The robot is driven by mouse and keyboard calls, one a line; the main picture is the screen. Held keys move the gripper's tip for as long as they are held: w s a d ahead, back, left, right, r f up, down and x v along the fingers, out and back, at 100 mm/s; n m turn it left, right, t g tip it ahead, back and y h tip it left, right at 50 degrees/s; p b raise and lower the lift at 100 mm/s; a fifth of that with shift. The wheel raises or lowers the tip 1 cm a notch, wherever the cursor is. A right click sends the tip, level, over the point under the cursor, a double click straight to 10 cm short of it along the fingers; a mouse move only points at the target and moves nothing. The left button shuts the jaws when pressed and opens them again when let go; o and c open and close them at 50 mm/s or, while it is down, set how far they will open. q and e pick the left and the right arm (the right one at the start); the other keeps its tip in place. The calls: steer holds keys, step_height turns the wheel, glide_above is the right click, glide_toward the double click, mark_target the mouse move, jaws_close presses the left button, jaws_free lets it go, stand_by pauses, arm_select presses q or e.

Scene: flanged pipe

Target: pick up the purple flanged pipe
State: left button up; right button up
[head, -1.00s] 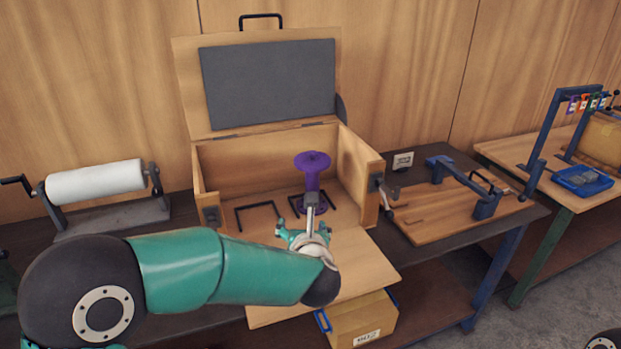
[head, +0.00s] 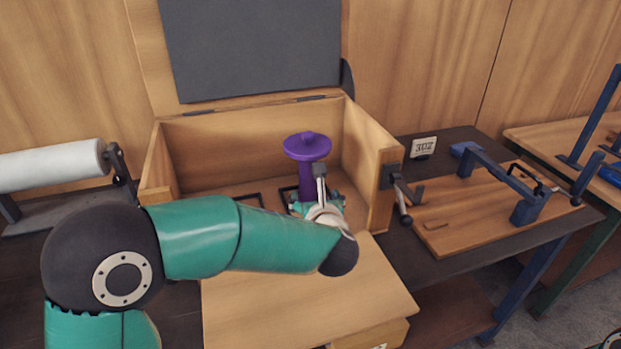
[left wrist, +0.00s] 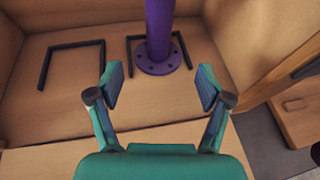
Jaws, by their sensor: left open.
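The purple flanged pipe (head: 307,160) stands upright inside the open wooden box (head: 236,139), toward its right side. In the left wrist view the pipe (left wrist: 159,30) rises from a round bolted flange on the box floor. Its upper end leaves that picture. My left gripper (left wrist: 160,88) is open and empty, with one finger on each side of the pipe's line. The pipe is still ahead of the fingertips, apart from them. In the head view my left gripper (head: 318,200) is in front of the pipe's lower part and hides its base. My right gripper is not in view.
Two dark U-shaped brackets lie on the box floor; the left one (left wrist: 72,46) is empty and the right one (left wrist: 130,52) surrounds the flange. The box walls flank the pipe. A wooden board with a blue clamp frame (head: 490,172) lies to the right, a white roll (head: 50,166) to the left.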

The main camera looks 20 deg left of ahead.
mark_target(309, 179)
arm_select(q)
steer(key=p+x, duration=0.3)
steer(key=x, duration=0.7)
steer(key=shift+w+a, duration=0.25)
steer(key=shift+a, duration=0.05)
steer(key=shift+w+a+f+p, duration=0.1)
steer(key=shift+w+a+p, duration=0.1)
steer(key=shift+w+p, duration=0.4)
steer(key=p+x, duration=0.1)
steer(key=x, duration=0.2)
steer(key=shift+a+p, duration=0.1)
steer(key=shift+p, duration=0.3)
steer(key=shift+w+a+f, duration=0.1)
steer(key=shift+w+f, duration=0.15)
steer(key=shift+w, duration=0.1)
jaws_close()
steer(key=shift+r, duration=0.15)
